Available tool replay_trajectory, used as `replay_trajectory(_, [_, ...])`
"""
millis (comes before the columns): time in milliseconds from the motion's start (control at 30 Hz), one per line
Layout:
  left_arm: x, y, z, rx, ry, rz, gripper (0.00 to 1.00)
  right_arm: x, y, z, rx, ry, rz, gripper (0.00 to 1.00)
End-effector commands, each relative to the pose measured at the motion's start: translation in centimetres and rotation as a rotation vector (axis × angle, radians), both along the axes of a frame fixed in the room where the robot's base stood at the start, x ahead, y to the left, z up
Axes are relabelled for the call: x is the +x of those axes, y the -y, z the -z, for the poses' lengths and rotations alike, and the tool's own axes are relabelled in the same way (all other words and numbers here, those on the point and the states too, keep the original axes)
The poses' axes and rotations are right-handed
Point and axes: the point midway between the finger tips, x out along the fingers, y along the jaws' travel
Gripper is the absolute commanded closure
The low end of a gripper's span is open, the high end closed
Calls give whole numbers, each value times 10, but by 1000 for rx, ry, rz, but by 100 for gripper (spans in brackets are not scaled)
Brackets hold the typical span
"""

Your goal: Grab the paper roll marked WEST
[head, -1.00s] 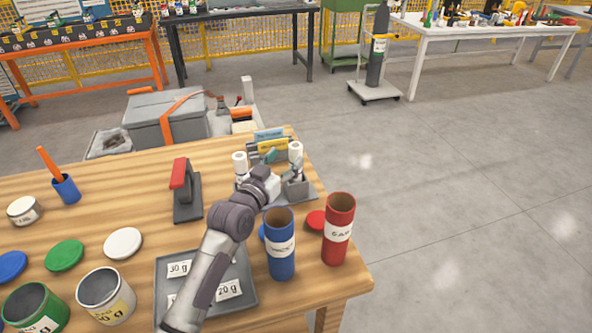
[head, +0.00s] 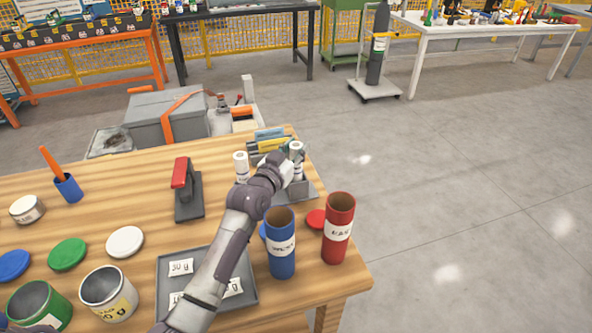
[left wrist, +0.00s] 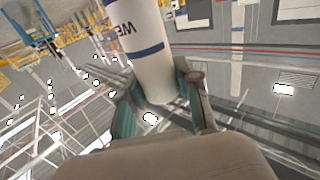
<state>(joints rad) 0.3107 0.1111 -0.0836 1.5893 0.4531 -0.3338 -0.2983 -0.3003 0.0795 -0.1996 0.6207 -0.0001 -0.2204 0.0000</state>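A white paper roll (head: 297,149) with dark bands stands upright in a grey holder near the table's back right corner. In the left wrist view, a white roll (left wrist: 145,45) with blue bands shows the upside-down letters "WE"; the rest is cut off. My left gripper (left wrist: 160,90) has a finger on each side of this roll, close to its surface. I cannot tell whether the fingers press on it. In the head view my left gripper (head: 287,168) is at the right-hand roll. A second white roll (head: 241,166) stands to its left. My right gripper is not in view.
Blue tube (head: 281,250) and red tube (head: 338,235) stand upright in front, close to my left arm. A grey tray (head: 178,256) with labelled cards lies under the arm. A red-handled tool (head: 186,190) stands to the left. Open floor lies right of the table.

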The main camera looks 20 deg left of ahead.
Motion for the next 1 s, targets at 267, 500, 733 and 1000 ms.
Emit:
replay_trajectory(267, [0,0,0,1,1,0,100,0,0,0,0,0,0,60])
replay_trajectory(500, [0,0,-7,1,3,0,100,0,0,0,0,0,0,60])
replay_trajectory(733, [0,0,-50,0,7,0,100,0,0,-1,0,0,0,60])
replay_trajectory(1000, [0,0,-93,-1,3,0,100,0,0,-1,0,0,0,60])
